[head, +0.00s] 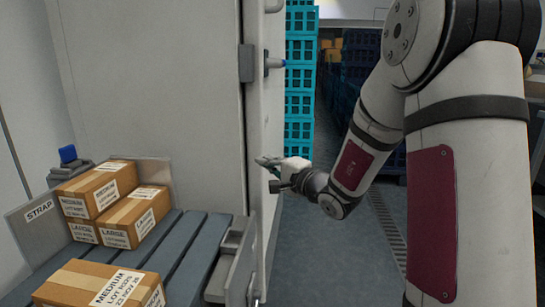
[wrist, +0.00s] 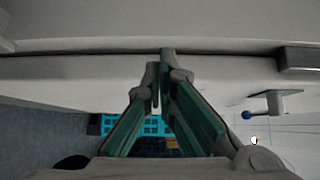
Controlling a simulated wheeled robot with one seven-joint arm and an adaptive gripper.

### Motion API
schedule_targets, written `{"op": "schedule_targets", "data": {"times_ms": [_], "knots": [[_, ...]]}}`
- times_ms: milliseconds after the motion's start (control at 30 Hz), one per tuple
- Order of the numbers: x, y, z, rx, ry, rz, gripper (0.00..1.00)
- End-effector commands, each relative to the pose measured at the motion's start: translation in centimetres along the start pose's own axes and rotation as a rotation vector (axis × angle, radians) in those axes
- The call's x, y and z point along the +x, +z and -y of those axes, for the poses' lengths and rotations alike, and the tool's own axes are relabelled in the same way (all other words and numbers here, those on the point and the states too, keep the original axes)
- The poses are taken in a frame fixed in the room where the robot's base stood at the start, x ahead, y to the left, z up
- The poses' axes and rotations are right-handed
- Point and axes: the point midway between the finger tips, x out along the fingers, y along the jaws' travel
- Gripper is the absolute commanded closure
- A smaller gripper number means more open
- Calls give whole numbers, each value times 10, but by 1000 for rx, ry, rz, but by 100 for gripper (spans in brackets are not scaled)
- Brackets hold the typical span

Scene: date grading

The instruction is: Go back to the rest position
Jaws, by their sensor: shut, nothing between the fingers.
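My gripper (head: 270,161) is at the end of my arm, in the middle of the head view, beside the edge of a large white door or panel (head: 258,120). In the wrist view, its green fingers (wrist: 162,78) meet at the tips with nothing between them. The fingertips point at the pale panel (wrist: 90,75). I cannot tell whether they touch it.
A handle with a blue tip (head: 275,63) juts from the panel. Turquoise crates (head: 300,100) stand behind. Floor (head: 335,255) is clear below my arm.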

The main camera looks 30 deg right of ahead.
Motion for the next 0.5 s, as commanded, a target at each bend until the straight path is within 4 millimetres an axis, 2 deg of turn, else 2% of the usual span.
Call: {"op": "schedule_targets", "data": {"times_ms": [267,333,433,500], "knots": [[-4,9,1,-2,-1,5,100],[-4,19,6,-9,-4,36,100],[-8,53,22,-28,-6,137,100],[-15,91,34,-50,3,252,100]]}}
